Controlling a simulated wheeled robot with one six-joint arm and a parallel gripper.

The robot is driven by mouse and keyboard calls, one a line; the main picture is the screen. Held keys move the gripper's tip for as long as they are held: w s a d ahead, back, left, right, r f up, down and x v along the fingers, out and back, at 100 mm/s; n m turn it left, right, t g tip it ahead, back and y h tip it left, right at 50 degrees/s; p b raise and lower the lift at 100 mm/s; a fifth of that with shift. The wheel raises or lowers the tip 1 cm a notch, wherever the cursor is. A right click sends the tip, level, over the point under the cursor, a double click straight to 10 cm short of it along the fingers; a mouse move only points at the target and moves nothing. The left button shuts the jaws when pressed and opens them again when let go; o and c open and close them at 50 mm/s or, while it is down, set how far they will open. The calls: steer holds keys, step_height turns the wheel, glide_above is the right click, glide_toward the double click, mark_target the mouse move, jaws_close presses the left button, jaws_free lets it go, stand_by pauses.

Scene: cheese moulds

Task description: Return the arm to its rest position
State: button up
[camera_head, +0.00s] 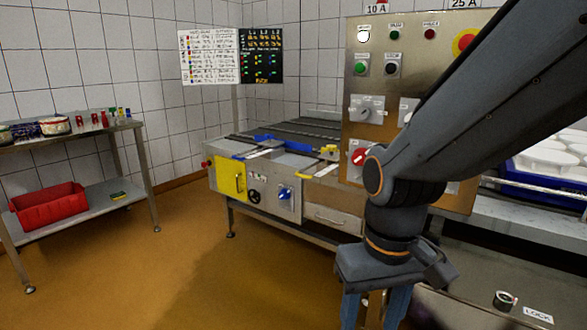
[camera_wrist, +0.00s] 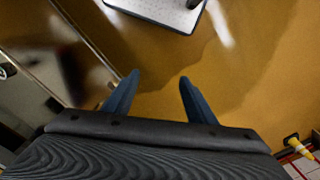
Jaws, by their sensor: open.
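My gripper (camera_head: 376,312) hangs pointing down at the lower middle right of the head view, below my dark arm. Its blue fingers run off the bottom edge there. In the wrist view my gripper (camera_wrist: 157,92) shows two blue fingers spread apart with nothing between them. Only the brown floor (camera_wrist: 158,75) shows behind the gap. The arm hides part of the metal control panel (camera_head: 388,60) in the head view.
A conveyor machine (camera_head: 275,170) with a yellow panel stands in the middle. A steel shelf table (camera_head: 100,205) with a red bin (camera_head: 48,205) stands at left. A blue crate of white moulds (camera_head: 545,185) is at right. Open floor (camera_head: 190,260) lies between shelf and machine.

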steer(key=d+r+m+p, duration=0.2)
steer(key=d+r+p, duration=0.5)
steer(key=p, duration=0.6)
steer(key=shift+s+d+r, duration=0.15)
steer(key=shift+s+r, duration=0.15)
steer(key=shift+r, duration=0.1)
